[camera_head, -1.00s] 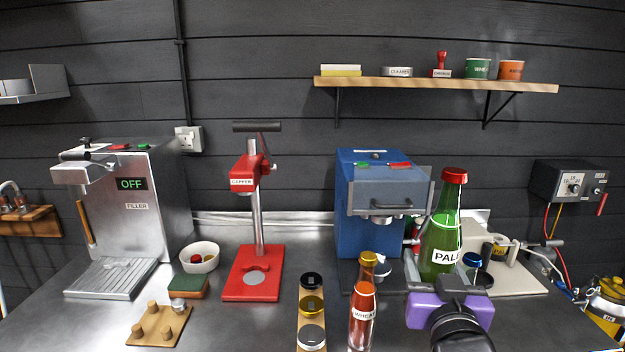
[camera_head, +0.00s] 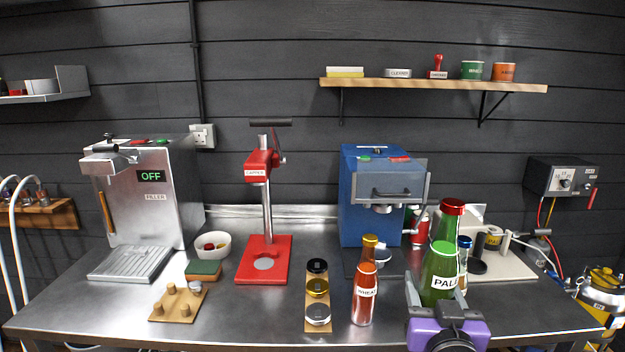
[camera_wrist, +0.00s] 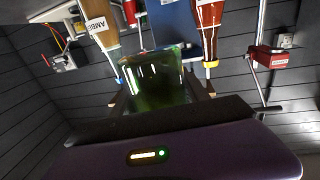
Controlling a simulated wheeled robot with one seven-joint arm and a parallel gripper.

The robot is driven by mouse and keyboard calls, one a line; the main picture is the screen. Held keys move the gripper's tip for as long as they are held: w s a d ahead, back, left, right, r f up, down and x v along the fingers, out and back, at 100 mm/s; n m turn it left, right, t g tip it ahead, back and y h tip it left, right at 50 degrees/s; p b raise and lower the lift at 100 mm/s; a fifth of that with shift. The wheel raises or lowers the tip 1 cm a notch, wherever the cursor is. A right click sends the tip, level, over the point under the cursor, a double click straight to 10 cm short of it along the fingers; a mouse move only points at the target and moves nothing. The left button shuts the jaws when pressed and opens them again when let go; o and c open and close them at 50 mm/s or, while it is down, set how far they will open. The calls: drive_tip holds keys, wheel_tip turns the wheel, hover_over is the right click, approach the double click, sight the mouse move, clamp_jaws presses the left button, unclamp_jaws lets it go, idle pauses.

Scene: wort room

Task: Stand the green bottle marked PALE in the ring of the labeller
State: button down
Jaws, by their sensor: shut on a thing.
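The green bottle marked PALE (camera_head: 439,272) has a red cap. My gripper (camera_head: 440,305) is shut on its lower part and holds it upright at the front right of the bench. Its green glass fills the space between my fingers in the wrist view (camera_wrist: 152,80). The labeller appears to be the cream-based device (camera_head: 512,268) behind and right of the bottle, with a label roll and a dark round piece. The bottle hides part of it, and I cannot make out its ring clearly.
A red bottle marked WHEAT (camera_head: 364,295) stands left of my gripper. A blue-capped bottle (camera_head: 463,255) marked AMBER is partly hidden behind the green one. A blue machine (camera_head: 375,205), red capper (camera_head: 263,260) and filler (camera_head: 145,200) line the back. The bench's front edge is near.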

drive_tip(key=s+f+y, duration=0.1)
drive_tip(key=s+f, duration=0.2)
drive_tip(key=f, duration=0.7)
drive_tip(key=s+f, duration=0.2)
drive_tip(key=f, duration=0.7)
drive_tip(key=s+a+f+n+y, duration=0.1)
drive_tip(key=s+f, duration=1.2)
drive_tip(key=f, duration=0.1)
drive_tip(key=shift+a+f+y, duration=0.15)
drive_tip(key=shift+f+y, duration=0.1)
drive_tip(key=shift+y, duration=0.05)
